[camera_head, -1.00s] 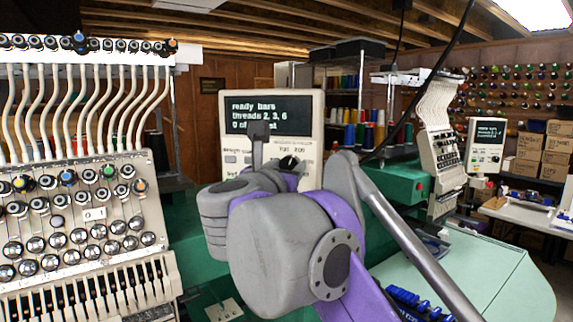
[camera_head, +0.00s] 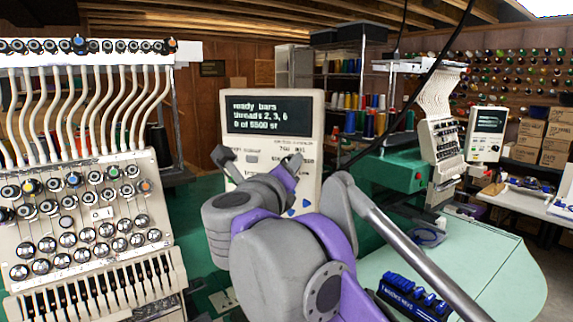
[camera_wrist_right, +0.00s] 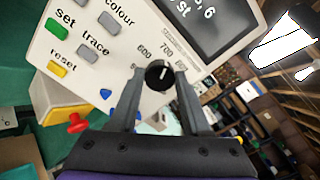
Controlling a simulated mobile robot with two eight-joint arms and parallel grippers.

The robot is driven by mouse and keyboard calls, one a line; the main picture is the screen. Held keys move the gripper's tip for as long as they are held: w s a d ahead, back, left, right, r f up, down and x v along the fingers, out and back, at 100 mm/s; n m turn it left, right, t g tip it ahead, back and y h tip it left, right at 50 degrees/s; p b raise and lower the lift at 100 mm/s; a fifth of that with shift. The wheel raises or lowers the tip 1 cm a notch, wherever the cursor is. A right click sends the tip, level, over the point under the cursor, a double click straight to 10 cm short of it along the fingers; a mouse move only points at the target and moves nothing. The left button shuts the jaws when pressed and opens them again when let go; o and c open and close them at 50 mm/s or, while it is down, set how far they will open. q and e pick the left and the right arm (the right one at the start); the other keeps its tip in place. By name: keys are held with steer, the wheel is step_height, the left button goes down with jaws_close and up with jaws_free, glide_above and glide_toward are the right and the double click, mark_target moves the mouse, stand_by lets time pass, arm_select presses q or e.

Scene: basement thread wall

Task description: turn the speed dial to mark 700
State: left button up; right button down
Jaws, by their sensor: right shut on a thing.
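The speed dial (camera_wrist_right: 159,74) is a round black knob with a pale pointer line on the control panel (camera_wrist_right: 118,62). In the right wrist view, printed marks 600 and 700 stand around its upper side; the pointer looks turned towards the 700 side, but I cannot tell its exact setting. My right gripper (camera_wrist_right: 158,92) is shut on the dial, one finger on each side. In the head view, my right gripper (camera_head: 291,164) is at the panel's lower right and mostly hides the dial. My left gripper is not in view.
Set (camera_wrist_right: 66,18), trace and reset buttons and blue arrows (camera_wrist_right: 106,94) lie beside the dial. A red knob (camera_wrist_right: 77,123) is below. A multi-needle head (camera_head: 85,215) stands left; a pale green table (camera_head: 480,265) is right.

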steer(key=shift+n, duration=0.4)
steer(key=shift+c, duration=1.8)
jaws_free()
steer(key=b+v, duration=0.1)
steer(key=v, duration=0.9)
steer(key=shift+s, duration=0.4)
